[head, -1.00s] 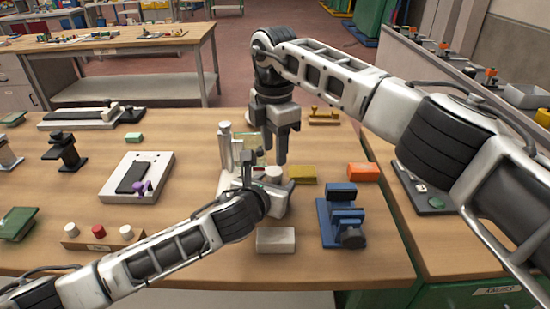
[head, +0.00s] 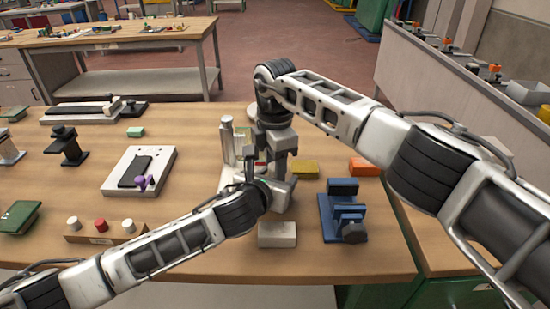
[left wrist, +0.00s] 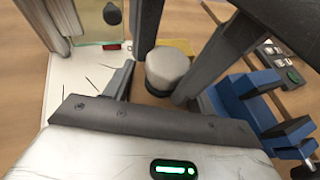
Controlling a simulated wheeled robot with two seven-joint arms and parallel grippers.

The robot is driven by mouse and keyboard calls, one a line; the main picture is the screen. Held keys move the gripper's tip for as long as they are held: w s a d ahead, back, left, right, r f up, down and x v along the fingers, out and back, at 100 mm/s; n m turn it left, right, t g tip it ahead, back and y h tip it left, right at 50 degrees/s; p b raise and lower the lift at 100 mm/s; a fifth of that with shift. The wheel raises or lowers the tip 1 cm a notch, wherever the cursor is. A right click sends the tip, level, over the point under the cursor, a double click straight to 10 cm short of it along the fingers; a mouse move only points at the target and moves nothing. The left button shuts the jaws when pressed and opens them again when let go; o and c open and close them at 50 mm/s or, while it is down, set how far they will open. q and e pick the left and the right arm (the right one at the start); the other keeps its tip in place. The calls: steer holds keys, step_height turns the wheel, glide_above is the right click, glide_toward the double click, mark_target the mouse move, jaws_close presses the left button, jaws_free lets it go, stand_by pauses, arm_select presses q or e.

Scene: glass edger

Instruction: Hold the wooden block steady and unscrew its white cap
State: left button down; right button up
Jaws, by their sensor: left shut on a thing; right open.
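In the left wrist view the white cap (left wrist: 167,66) is a round, pale knob on top of the brown wooden block (left wrist: 150,96), of which only a small part shows. My left gripper (head: 255,174) is shut on the block. My right gripper (head: 279,172) has come down from above, open, at the cap; one dark finger stands beside the cap in the left wrist view (left wrist: 148,28). I cannot tell whether it touches the cap. In the head view the grippers hide the cap and block.
A blue fixture (head: 342,212), a pale block (head: 277,235), a yellow block (head: 305,169) and an orange block (head: 364,167) stand nearby. A grey post (head: 227,140) rises behind my left gripper. A wooden strip with coloured knobs (head: 105,238) lies at the left.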

steer(key=c, duration=0.8)
steer(key=shift+r+n, duration=0.1)
steer(key=shift+n, duration=1.7)
steer(key=o, duration=1.1)
